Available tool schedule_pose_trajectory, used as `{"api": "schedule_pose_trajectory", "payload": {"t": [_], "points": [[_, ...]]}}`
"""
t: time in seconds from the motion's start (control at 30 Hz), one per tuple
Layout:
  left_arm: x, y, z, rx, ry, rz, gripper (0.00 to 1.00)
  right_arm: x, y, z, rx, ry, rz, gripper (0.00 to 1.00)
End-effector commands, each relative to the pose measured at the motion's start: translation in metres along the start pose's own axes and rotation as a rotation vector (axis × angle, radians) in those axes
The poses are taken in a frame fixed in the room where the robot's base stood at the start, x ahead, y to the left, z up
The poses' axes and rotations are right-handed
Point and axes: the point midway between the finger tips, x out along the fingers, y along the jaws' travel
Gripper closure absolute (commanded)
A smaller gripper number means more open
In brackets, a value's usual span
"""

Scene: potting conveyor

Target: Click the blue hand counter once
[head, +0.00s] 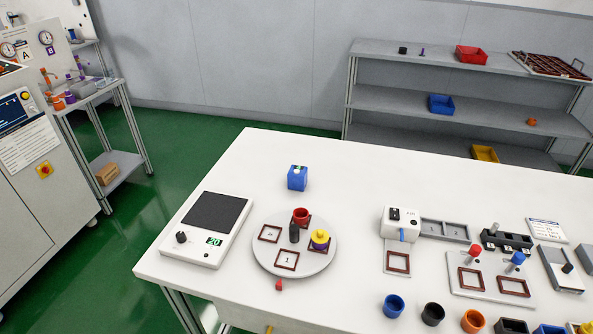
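The blue hand counter (297,178) looks like a small blue box standing upright on the white table, behind the round turntable. A small greenish display or top detail shows near its upper edge, too small to read. Nothing touches it. Neither of my grippers is in the head view.
The white table (330,160) has clear room around the blue box. A scale (206,229) reading 20 stands at left. A grey turntable (272,262) holds a red cup, a dark peg and a yellow piece. A white device (401,222) and several coloured cups are at right.

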Motion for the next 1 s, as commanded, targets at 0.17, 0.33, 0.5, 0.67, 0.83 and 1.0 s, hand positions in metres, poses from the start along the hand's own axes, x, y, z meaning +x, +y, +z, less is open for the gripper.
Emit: {"api": "schedule_pose_trajectory", "payload": {"t": [0.17, 0.33, 0.5, 0.67, 0.83, 1.0], "points": [[0.0005, -0.0003, -0.0015, 0.001, 0.003, 0.0, 0.5, 0.0003, 0.0002, -0.0007, 0.0, 0.001, 0.0, 0.95], [0.0005, -0.0003, -0.0016, 0.001, 0.003, 0.0, 0.5, 0.0003, 0.0002, -0.0008, 0.0, 0.002, 0.0, 1.0], [0.0005, -0.0003, -0.0017, 0.001, 0.003, 0.0, 0.5, 0.0003, 0.0003, -0.0009, 0.0, 0.002, 0.001, 1.0], [0.0005, -0.0003, -0.0018, 0.001, 0.004, 0.0, 0.5, 0.0004, 0.0004, -0.0011, 0.0, 0.002, 0.001, 1.0], [0.0005, -0.0003, -0.0018, 0.001, 0.004, 0.0, 0.5, 0.0004, 0.0004, -0.0011, 0.0, 0.002, 0.001, 1.0], [0.0005, -0.0003, -0.0018, 0.001, 0.004, 0.0, 0.5, 0.0004, 0.0004, -0.0012, 0.0, 0.002, 0.001, 1.0]]}}
